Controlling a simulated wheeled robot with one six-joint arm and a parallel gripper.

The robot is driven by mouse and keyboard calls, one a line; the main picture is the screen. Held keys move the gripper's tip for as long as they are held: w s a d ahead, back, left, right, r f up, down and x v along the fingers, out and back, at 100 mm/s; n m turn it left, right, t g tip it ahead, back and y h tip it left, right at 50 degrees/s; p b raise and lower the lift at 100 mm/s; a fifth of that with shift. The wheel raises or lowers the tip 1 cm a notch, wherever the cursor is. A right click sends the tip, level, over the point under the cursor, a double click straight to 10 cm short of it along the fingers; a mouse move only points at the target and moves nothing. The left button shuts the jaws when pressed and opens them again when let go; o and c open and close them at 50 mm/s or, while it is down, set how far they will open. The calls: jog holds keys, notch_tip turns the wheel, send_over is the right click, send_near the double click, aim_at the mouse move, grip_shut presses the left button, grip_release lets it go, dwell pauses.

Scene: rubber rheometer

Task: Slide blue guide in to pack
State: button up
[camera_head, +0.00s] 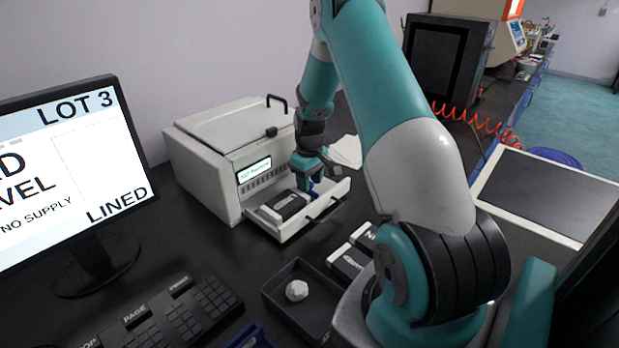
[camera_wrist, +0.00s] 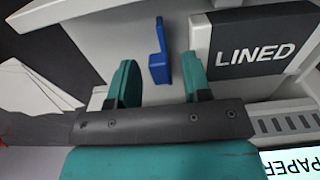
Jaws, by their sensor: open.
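The blue guide (camera_wrist: 159,66) is a small upright-ended blue piece in the open white drawer (camera_head: 283,236). In the wrist view it shows between my gripper's two teal fingers (camera_wrist: 159,80), with gaps on both sides. The pack (camera_wrist: 256,46), dark with a white edge and marked LINED, lies to the right of the guide, apart from it. In the head view the pack (camera_head: 283,205) lies in the drawer. My gripper (camera_head: 309,180) is open over the drawer's right part and mostly hides the guide (camera_head: 313,191).
The white machine (camera_head: 205,180) stands behind the drawer. A dark tray (camera_head: 275,297) with a white lump, more dark packs (camera_head: 349,262), a keyboard (camera_head: 180,320) and a monitor (camera_head: 70,190) are in front and left. White sheets (camera_head: 346,152) lie beyond my gripper.

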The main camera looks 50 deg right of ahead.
aim_at(311, 182)
notch_tip(311, 182, up, 17)
jog(key=b, duration=0.1)
jog(key=shift+r, duration=0.2)
jog(key=shift+d+f, duration=0.25)
jog(key=shift+f, duration=0.05)
jog(key=c, duration=0.5)
jog(key=d+f+t+y+b, duration=0.1)
jog(key=d+f, duration=0.2)
jog(key=d+f+t+y+b, duration=0.1)
jog(key=d+f, duration=0.2)
jog(key=shift+s+y, duration=0.15)
jog(key=shift+y, duration=0.25)
grip_shut()
jog(key=s+d+f+n+t+y+b, duration=0.1)
jog(key=s+d+f+t+y+b, duration=0.15)
jog(key=s+d, duration=0.2)
jog(key=shift+y, duration=0.25)
jog(key=x, duration=0.6)
jog(key=d+x, duration=0.1)
jog(key=x, duration=0.2)
jog(key=shift+w+a+f, duration=0.1)
jog(key=shift+f, duration=0.3)
jog(key=a, duration=0.1)
jog(key=a+p, duration=0.1)
jog(key=a, duration=0.1)
jog(key=shift+w+a+f, duration=0.15)
jog(key=shift+w+f, duration=0.05)
jog(key=shift+a+f, duration=0.15)
jog(key=shift+a, duration=0.35)
